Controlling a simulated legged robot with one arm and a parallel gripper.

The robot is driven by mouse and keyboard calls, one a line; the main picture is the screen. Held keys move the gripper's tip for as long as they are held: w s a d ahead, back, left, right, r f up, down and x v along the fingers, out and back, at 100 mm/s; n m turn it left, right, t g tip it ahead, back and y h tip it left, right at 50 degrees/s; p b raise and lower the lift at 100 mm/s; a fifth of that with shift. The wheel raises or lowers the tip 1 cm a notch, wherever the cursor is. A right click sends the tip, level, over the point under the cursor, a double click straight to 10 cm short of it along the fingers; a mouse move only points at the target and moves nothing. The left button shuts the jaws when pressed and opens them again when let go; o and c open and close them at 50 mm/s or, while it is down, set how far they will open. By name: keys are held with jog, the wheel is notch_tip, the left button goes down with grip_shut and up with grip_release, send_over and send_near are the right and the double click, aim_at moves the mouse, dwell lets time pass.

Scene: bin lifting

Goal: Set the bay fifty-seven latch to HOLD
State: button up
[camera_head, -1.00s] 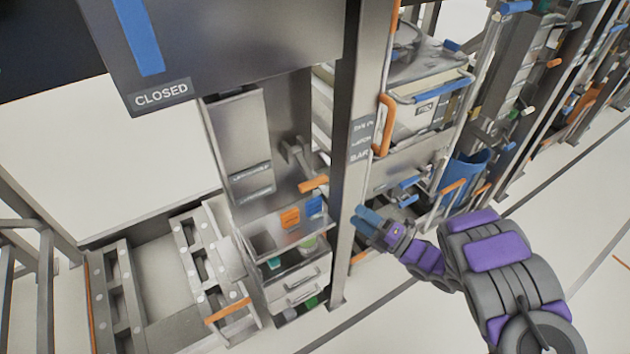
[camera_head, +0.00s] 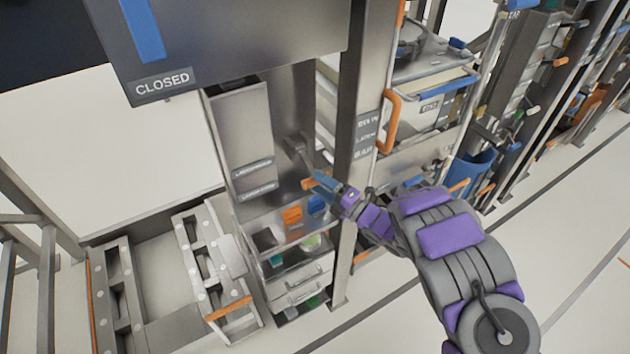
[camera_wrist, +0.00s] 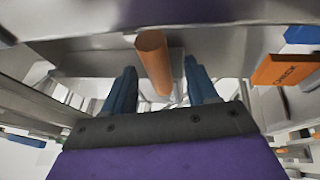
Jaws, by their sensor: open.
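A grey latch lever (camera_head: 297,150) is fixed to the metal panel left of the upright post. Its orange handle (camera_head: 314,183) sticks out at the lower end. In the wrist view the orange handle (camera_wrist: 153,62) lies between and just beyond my two blue fingers. My gripper (camera_head: 326,181) is at the handle in the head view, with its fingers apart. My gripper (camera_wrist: 157,85) looks open in the wrist view; I cannot tell whether either finger touches the handle. No HOLD mark is readable.
The post (camera_head: 352,120) stands close beside my arm. Below the lever are an orange tag (camera_head: 292,216), a blue tag (camera_head: 317,205) and drawers (camera_head: 300,283). A lidded bin (camera_head: 430,105) is to the right. A CLOSED sign (camera_head: 162,82) hangs upper left.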

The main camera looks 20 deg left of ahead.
jog(key=shift+x, duration=1.2)
jog(key=shift+c, duration=0.3)
grip_shut()
